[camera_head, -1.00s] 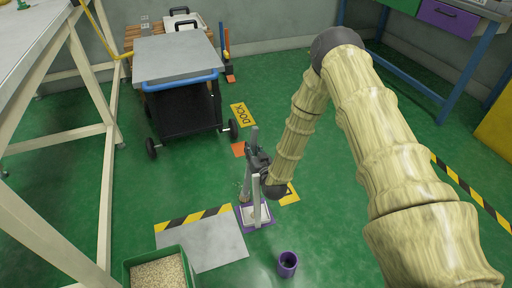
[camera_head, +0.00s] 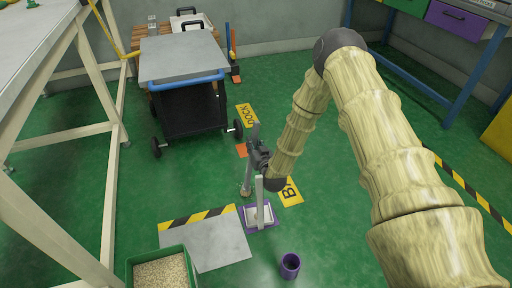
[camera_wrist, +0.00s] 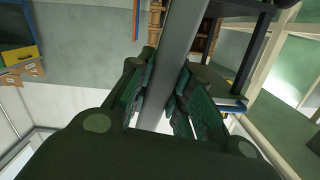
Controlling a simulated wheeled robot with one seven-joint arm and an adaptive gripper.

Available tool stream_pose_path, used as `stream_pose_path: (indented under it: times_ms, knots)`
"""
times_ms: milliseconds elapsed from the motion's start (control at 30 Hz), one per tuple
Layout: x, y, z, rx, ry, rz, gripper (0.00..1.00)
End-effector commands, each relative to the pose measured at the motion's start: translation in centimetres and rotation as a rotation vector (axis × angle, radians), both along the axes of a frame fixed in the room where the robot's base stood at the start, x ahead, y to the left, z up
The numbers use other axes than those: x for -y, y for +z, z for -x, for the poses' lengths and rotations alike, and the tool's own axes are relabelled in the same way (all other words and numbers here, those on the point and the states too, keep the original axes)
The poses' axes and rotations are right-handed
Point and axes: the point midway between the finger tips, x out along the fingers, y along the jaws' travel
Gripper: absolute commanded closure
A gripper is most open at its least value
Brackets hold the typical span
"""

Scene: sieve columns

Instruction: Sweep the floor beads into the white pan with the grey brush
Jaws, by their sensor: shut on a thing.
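My gripper (camera_head: 258,157) is shut on the upper part of the grey brush (camera_head: 249,176), which stands nearly upright. In the wrist view its grey handle (camera_wrist: 174,60) runs between the two dark green fingers. The brush's tan lower end is at or close to the green floor, just left of the white pan (camera_head: 263,217). The pan lies on a purple-edged mat (camera_head: 243,210), and a pale upright handle rises from it, in front of my gripper. I cannot make out separate floor beads; they are too small or hidden.
A grey plate (camera_head: 205,243) with a striped edge lies left of the pan. A green bin (camera_head: 130,271) of pale grains stands at front left, and a purple cup (camera_head: 289,265) at front right. A cart (camera_head: 182,58) stands behind. Open floor lies to the right.

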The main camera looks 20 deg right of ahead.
Motion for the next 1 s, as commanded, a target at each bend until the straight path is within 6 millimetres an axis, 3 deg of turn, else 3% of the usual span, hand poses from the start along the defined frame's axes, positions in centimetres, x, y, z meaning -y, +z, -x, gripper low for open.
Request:
stream_pose_path:
  times_ms: [433, 1000]
  knots:
    - [-0.1, 0.0, -0.5, 0.002, 0.000, 0.000, 1.00]
    - [-0.2, -0.2, -4.0, 0.002, 0.000, 0.001, 1.00]
